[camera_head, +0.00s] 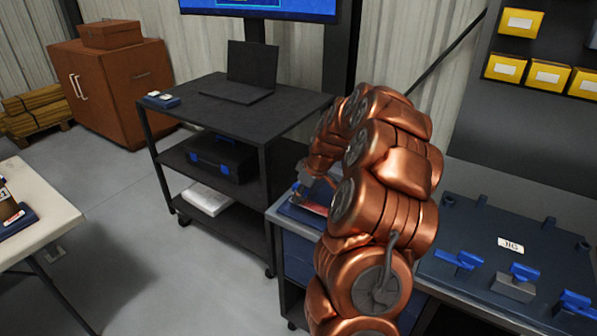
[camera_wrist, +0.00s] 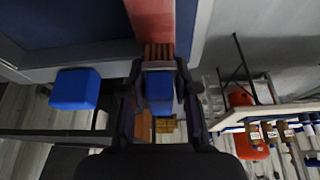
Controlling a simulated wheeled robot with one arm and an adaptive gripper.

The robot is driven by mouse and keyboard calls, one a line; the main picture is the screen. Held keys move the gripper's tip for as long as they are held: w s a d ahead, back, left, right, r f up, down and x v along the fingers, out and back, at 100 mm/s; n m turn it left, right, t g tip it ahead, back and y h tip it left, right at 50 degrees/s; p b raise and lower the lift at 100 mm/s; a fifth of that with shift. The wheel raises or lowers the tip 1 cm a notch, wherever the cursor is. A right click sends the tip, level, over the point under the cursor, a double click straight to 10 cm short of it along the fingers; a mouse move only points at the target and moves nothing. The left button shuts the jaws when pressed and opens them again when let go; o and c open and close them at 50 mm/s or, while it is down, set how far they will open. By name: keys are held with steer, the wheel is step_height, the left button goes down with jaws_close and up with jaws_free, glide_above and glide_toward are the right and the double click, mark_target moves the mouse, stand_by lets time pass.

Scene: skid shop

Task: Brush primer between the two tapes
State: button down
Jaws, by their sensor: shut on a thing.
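In the wrist view, my gripper (camera_wrist: 158,95) is shut on a brush with a blue handle (camera_wrist: 158,90) and reddish-brown bristles (camera_wrist: 158,52). The bristles are at the edge of a reddish-brown painted band (camera_wrist: 150,18); whether they touch it I cannot tell. A blue strip and a paler strip run beside the band on its right; I cannot tell which are the tapes. In the head view, my gripper (camera_head: 305,184) is low over the workpiece (camera_head: 311,204), which has red on it. My arm hides much of it.
A blue block (camera_wrist: 75,88) juts out left of the brush in the wrist view. In the head view, a black cart (camera_head: 215,97) with a laptop (camera_head: 250,72) stands left of the bench. A board with blue clamps (camera_head: 515,250) lies at right. A pale table (camera_head: 35,205) is at far left.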

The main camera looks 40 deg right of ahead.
step_height(320, 180, up, 2)
steer(key=shift+s+r, duration=0.1)
steer(key=shift+r, duration=0.1)
steer(key=shift+s+r, duration=0.1)
steer(key=shift+r, duration=2.75)
